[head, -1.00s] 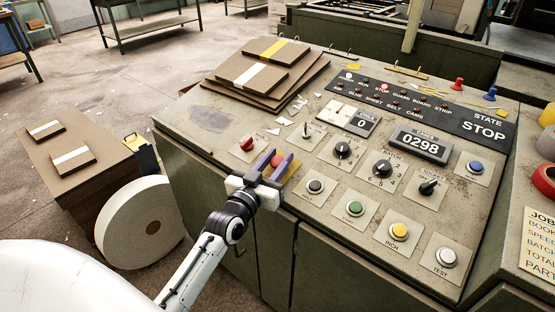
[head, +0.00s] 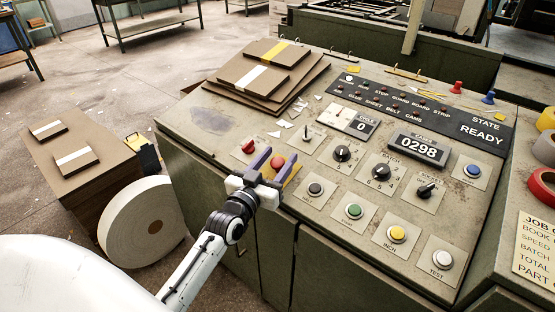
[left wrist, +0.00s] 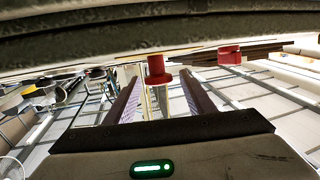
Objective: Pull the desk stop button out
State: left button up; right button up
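The desk stop button (head: 278,162) is a red mushroom head on a yellow plate at the near left edge of the console. In the left wrist view, the red button (left wrist: 157,68) shows with its stem between my two fingers, with a gap on each side. My left gripper (head: 273,163) is open around the button; its purple-grey fingers stand either side of it. The state display (head: 482,134) reads READY. My right gripper is not in view.
Another red control (head: 248,146) sits just left of the button. A large white roll (head: 130,225) stands on the floor.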

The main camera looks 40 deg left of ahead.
pick_arm(q)
jog(key=shift+f, duration=0.1)
jog(key=shift+s, duration=0.25)
jog(key=s+d, duration=0.1)
jog(key=s, duration=0.8)
jog(key=shift+s+d, duration=0.2)
jog(key=shift+s, duration=0.15)
